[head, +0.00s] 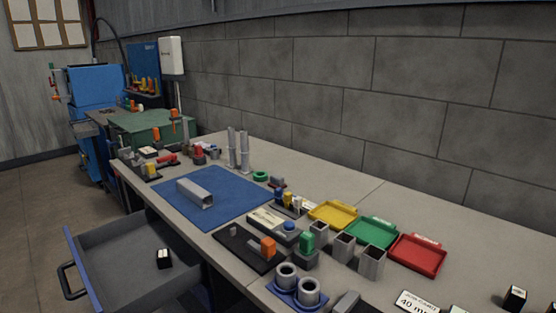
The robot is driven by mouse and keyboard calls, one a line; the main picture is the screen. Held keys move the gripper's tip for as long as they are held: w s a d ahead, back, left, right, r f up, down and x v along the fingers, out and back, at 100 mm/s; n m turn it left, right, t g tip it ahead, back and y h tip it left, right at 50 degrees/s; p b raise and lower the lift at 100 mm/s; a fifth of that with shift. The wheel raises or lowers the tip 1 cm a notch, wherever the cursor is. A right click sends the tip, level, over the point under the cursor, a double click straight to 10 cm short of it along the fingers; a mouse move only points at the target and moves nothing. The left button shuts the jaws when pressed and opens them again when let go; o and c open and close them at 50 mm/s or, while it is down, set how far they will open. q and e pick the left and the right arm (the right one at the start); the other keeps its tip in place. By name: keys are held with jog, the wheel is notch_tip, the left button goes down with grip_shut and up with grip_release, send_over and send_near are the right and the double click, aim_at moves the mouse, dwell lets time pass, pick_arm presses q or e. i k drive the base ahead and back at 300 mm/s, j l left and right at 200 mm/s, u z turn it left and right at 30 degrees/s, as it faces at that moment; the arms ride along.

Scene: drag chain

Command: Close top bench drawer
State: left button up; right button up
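The top bench drawer (125,255) is pulled out from under the bench at the lower left of the head view. It has a grey inside, a blue front panel (82,272) and a dark handle (68,281). A small black block with a white face (164,259) lies inside it. The drawer's lower part is cut off by the picture's edge. Neither of my grippers shows in the head view.
The grey bench top (345,196) runs along a block wall. It carries a blue mat (222,190) with a grey square tube (195,193), a yellow tray (333,213), a green tray (371,232) and a red tray (417,255). The floor (30,210) left of the drawer looks clear.

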aim_at(116, 262)
jog(key=j+u, duration=0.2)
jog(key=u, duration=0.2)
jog(key=j+u, duration=0.2)
jog(key=u, duration=0.15)
jog(key=j+u, duration=0.25)
jog(key=u, duration=0.15)
jog(key=i+j+z, duration=0.4)
jog(key=j+z, duration=0.25)
jog(key=l, duration=0.1)
